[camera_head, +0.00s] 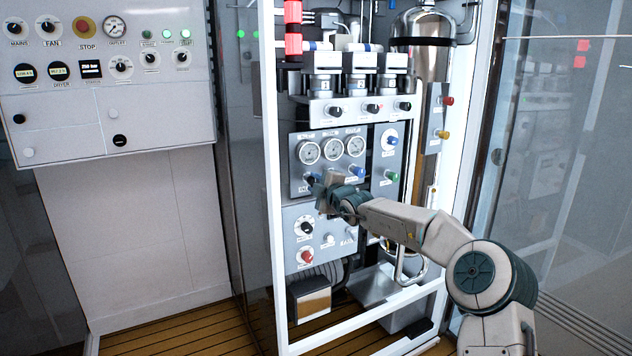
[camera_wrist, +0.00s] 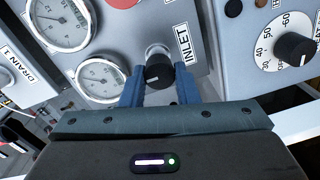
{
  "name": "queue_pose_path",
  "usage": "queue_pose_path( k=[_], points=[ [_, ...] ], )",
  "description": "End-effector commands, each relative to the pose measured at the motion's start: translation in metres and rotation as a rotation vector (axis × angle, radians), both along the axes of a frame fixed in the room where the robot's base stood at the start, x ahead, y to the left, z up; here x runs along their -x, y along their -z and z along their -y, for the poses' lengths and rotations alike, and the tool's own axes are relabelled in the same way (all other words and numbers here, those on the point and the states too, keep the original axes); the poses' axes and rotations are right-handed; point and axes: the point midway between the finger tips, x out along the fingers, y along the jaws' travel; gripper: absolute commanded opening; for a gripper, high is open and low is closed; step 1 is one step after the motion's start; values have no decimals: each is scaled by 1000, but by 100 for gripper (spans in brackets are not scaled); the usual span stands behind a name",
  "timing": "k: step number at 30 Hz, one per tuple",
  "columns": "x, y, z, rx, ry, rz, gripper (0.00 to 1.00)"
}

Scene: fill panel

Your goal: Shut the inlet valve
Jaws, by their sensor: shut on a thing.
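The inlet valve is a black round knob (camera_wrist: 159,72) on a grey panel, with an INLET label (camera_wrist: 184,45) beside it in the wrist view. My gripper (camera_wrist: 160,84) is shut on this knob, with one blue finger on each side of it. In the head view my gripper (camera_head: 318,184) is at the lower left of the gauge panel (camera_head: 297,170), below the left gauge. There the gripper hides most or all of the inlet knob. How far the knob is turned cannot be told.
Round gauges (camera_head: 332,149) sit just above the knob. A blue knob (camera_head: 357,172) and a green knob (camera_head: 392,176) are to the right. A lower panel holds a black dial (camera_head: 306,228) and a red knob (camera_head: 306,256). A white frame post (camera_head: 272,180) stands at the left.

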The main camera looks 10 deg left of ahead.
Motion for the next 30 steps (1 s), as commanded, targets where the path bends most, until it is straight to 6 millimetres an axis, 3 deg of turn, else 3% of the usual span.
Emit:
queue_pose_path(
  k=[14,15,17,30],
  points=[
    [0,0,-1,-14,-1,-9,5],
    [0,0,-1,-14,-1,-9,34],
    [0,0,-1,-13,-1,-8,49],
    [5,-1,5,-10,1,-6,49]
  ],
)
